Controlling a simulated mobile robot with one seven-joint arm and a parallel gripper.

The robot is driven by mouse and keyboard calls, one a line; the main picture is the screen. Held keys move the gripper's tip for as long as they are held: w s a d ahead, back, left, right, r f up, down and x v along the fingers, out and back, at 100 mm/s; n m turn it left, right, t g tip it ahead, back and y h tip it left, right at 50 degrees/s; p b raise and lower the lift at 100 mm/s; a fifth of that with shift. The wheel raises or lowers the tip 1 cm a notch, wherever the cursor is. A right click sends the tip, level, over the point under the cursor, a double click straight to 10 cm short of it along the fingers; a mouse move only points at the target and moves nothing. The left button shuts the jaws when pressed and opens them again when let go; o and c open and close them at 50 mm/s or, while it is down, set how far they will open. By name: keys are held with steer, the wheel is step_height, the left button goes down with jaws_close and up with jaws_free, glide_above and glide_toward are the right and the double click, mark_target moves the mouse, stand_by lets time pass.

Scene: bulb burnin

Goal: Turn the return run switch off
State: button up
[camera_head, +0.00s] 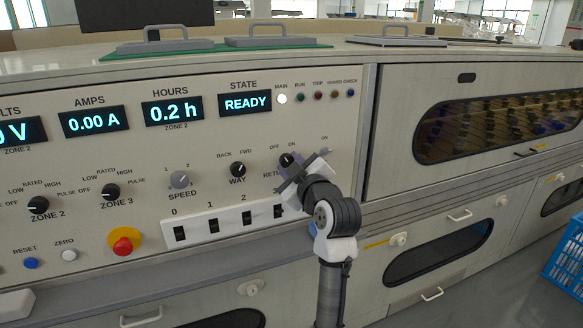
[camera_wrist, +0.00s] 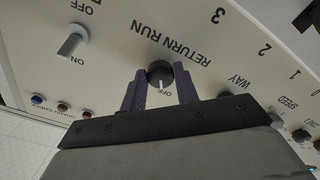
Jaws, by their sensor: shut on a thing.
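The RETURN RUN switch is a round black knob (camera_wrist: 160,72) with a white pointer mark; it also shows small in the head view (camera_head: 287,160). In the wrist view, which sees the panel upside down, the mark points down close to the printed OFF; I cannot tell whether it lines up exactly. The ON label shows in the head view, above the knob. My gripper (camera_wrist: 161,88) has one purple finger on each side of the knob and is shut on it. In the head view my gripper (camera_head: 297,174) partly covers the RETURN RUN lettering.
A grey switch (camera_wrist: 72,43) with ON and OFF marks sits beside it. The WAY knob (camera_head: 238,169) and SPEED knob (camera_head: 180,180) lie to the left. Rocker switches (camera_head: 213,226) sit below, partly hidden by my arm. The STATE display (camera_head: 245,103) reads READY.

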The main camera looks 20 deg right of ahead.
steer(key=o, duration=1)
steer(key=s, duration=1.3)
steer(key=shift+s+d+b, duration=0.2)
steer(key=shift+s+b, duration=0.2)
steer(key=shift+w+a, duration=0.1)
